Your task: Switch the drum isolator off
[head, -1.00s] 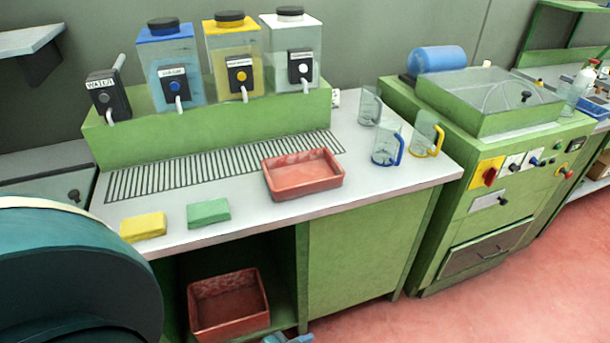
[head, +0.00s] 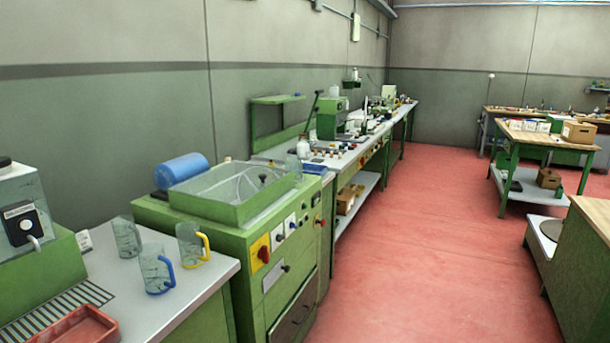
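A green machine (head: 245,275) with a clear-lidded top and a blue drum (head: 181,170) at its back stands left of the middle in the head view. On its front panel a red rotary switch (head: 263,254) sits on a yellow plate, which looks like the drum isolator. Its exact handle position is too small to tell. More knobs sit to its right on the panel, including a black one (head: 279,237) on a white plate. Neither of my grippers is in view.
A bench at the left holds several glass jugs, one with a blue handle (head: 156,268), and a red tray (head: 78,328). A long workbench (head: 350,155) runs beyond the machine. The red floor (head: 430,250) is clear; a wooden-topped bench (head: 590,215) stands at right.

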